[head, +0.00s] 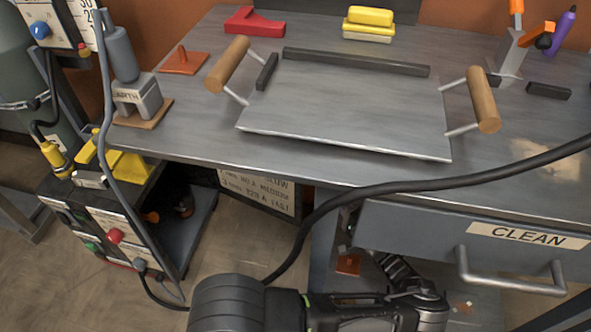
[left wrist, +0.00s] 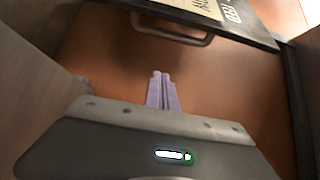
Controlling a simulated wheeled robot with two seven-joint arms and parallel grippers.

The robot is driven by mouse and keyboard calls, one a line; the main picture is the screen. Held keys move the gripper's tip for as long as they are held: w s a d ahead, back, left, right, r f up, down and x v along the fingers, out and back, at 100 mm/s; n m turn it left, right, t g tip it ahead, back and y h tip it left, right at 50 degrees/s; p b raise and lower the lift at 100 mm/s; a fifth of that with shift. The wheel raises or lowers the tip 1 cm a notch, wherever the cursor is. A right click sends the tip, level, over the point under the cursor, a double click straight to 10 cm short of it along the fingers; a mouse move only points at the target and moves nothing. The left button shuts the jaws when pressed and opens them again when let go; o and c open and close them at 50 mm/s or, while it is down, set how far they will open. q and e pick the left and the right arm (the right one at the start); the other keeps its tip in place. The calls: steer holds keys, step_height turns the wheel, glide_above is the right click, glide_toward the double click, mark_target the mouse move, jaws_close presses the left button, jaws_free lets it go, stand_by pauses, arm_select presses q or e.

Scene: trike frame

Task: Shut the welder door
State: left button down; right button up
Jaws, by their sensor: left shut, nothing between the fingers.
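In the head view a labelled box with red and green knobs (head: 112,236), which looks like the welder, stands low at the left. A panel with a printed speed chart (head: 258,191) shows under the table edge; I cannot tell whether it is the welder door. In the left wrist view a dark panel (left wrist: 245,38) with a pale label and a metal bar handle (left wrist: 172,36) is at the top. My left gripper (left wrist: 162,76) is shut and empty, apart from that handle in the picture. Neither gripper's fingers show in the head view.
A metal table carries a tray (head: 350,115) with two wooden handles. A drawer marked CLEAN (head: 400,228) is below at the right. A thick black cable (head: 420,185) crosses in front of the table. One of my arms spans the bottom middle.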

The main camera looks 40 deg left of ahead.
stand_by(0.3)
arm_select(q)
steer(key=s+a+b, duration=0.1)
steer(key=a+b, duration=0.3)
steer(key=a, duration=0.5)
steer(key=shift+s+a, duration=0.15)
stand_by(0.4)
